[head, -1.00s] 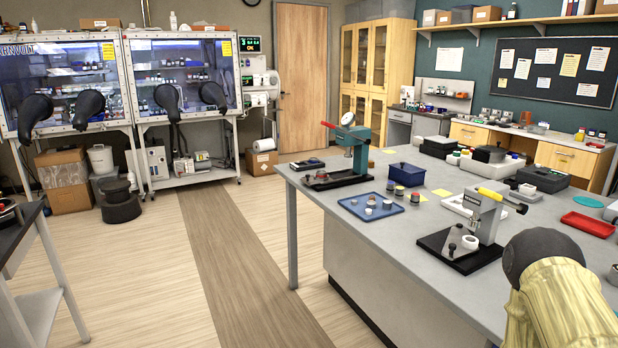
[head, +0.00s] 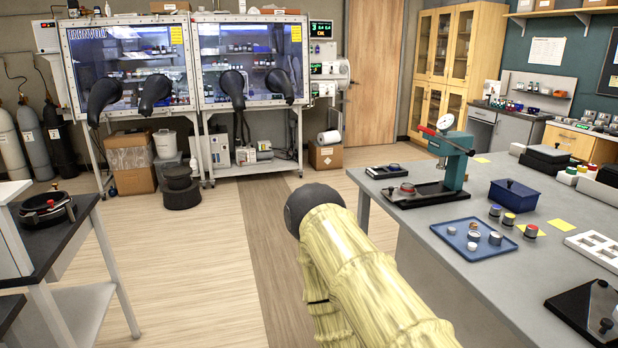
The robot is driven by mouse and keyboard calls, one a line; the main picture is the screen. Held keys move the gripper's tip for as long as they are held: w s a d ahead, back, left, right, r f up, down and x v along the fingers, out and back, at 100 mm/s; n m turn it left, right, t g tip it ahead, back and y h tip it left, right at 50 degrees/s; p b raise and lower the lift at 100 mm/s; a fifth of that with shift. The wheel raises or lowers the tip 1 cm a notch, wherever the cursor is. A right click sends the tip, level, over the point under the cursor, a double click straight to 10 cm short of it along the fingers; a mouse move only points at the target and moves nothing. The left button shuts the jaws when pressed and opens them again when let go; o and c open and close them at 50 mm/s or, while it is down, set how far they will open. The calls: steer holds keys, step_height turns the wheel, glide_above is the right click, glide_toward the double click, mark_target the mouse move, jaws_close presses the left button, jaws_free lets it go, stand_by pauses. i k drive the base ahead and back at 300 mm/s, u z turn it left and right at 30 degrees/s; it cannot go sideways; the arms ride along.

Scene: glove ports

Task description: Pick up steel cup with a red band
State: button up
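Several small steel cups stand on the grey bench beside a blue tray (head: 462,256). One cup (head: 531,231) seems to have a reddish band, but it is too small to be sure. The cup beside it (head: 509,219) looks yellow-orange on top, and another (head: 495,211) looks bluish. More small cups lie in the tray, such as a plain grey one (head: 495,238). My arm, in a pale yellow sleeve with a dark rounded end, reaches up left of the bench. My gripper's fingers do not show.
A white rack (head: 600,248) and a black plate (head: 590,310) lie to the right. The floor left of the bench is clear up to the dark side table (head: 50,235).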

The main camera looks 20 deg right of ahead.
mark_target(406, 187)
steer(key=u, duration=0.35)
steer(key=i, duration=1.6)
steer(key=z, duration=0.65)
steer(key=i, duration=0.95)
steer(key=z, duration=1.05)
